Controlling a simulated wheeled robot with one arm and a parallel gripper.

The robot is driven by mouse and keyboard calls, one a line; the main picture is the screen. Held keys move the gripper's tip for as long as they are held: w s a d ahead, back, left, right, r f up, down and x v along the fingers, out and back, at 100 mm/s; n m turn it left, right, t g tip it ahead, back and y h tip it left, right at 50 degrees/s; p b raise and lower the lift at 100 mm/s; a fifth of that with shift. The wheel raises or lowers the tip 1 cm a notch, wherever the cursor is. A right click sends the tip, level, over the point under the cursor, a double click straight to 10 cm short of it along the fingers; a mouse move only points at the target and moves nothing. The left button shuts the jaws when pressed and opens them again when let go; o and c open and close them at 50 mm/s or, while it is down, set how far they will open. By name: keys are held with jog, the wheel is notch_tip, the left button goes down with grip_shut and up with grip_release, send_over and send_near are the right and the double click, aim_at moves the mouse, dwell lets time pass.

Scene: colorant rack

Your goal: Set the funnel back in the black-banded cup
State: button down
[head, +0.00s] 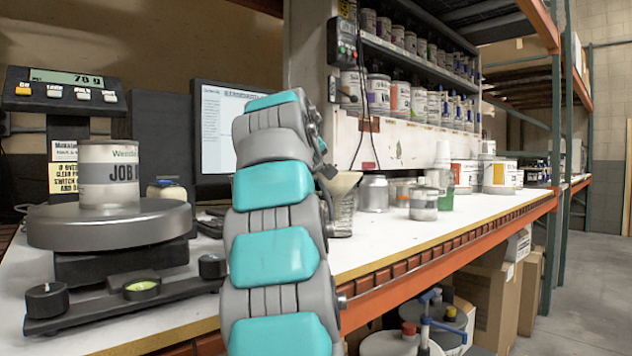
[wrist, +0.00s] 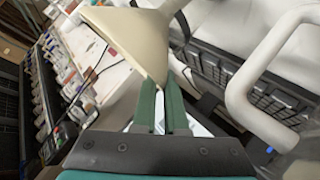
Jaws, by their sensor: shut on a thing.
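The beige funnel (wrist: 130,32) fills the top middle of the wrist view. My gripper (wrist: 161,88), with its green fingers, is shut on the funnel's lower edge. In the head view the funnel (head: 341,183) shows just right of my arm, tilted, with its wide part up. A clear, greyish cup (head: 342,216) stands on the bench right below it, partly hidden by my arm. I cannot make out a black band on it or whether the funnel touches it.
A scale (head: 110,225) with a can (head: 109,175) on it stands at the left. A monitor (head: 232,125) is behind my arm. The bench front at right is clear.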

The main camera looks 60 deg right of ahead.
jog(key=shift+f, duration=0.45)
jog(key=shift+f+b, duration=0.4)
jog(key=shift+f, duration=0.2)
jog(key=c, duration=1)
grip_release()
jog(key=shift+o, duration=0.2)
jog(key=shift+r+p, duration=0.35)
jog(key=shift+r, duration=0.15)
jog(key=v, duration=1.2)
jog(key=shift+r, duration=0.2)
